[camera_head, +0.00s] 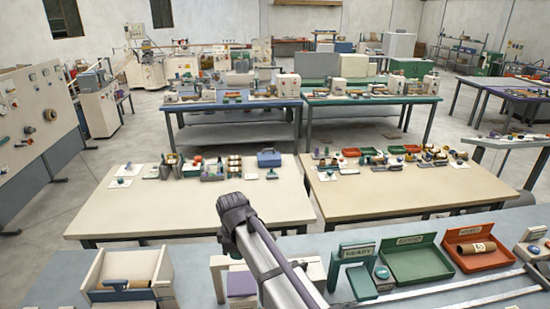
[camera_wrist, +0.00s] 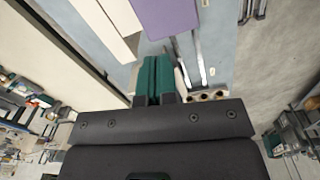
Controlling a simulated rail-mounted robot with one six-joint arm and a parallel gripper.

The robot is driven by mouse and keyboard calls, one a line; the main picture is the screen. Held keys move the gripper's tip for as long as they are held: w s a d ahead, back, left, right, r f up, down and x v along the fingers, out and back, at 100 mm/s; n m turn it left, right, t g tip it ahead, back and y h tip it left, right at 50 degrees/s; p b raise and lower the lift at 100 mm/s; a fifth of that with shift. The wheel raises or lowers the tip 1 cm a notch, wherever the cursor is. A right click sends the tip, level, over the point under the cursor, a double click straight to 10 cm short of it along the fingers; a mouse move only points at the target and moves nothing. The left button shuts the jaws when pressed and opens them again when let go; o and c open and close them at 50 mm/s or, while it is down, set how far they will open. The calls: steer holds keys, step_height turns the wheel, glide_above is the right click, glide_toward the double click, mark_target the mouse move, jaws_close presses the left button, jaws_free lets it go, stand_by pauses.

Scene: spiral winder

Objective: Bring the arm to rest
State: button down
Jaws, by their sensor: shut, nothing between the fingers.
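My arm (camera_head: 268,262) rises from the bottom middle of the head view, a pale link with a dark joint at its upper end. My gripper (camera_wrist: 154,72) shows in the wrist view as a wide dark body with two green fingers close together. It is shut and empty, with nothing held between the fingers. The gripper is not clearly visible in the head view. In the wrist view the fingers hang over the blue-grey bench top, near a purple pad and pale rails.
The near bench holds a white open bin (camera_head: 128,268) at left. A green tray (camera_head: 412,262) and a red tray (camera_head: 477,248) holding a brown roll stand at right. A green READY stand (camera_head: 358,268) is close to my arm's right. Cream tables (camera_head: 190,215) stand beyond, with floor between.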

steer(key=s+d+f+m+b, duration=0.3)
steer(key=d+f+m+b, duration=0.3)
steer(key=d, duration=0.5)
steer(key=s+d+f+m+b, duration=0.4)
steer(key=d+f+m+b, duration=0.2)
steer(key=d, duration=0.5)
steer(key=s+d+f+m+b, duration=0.4)
steer(key=d+f+m+b, duration=0.2)
steer(key=d, duration=0.4)
steer(key=shift+s+d+f+b, duration=0.25)
steer(key=shift+d+f+b, duration=0.15)
steer(key=shift+f+b, duration=0.15)
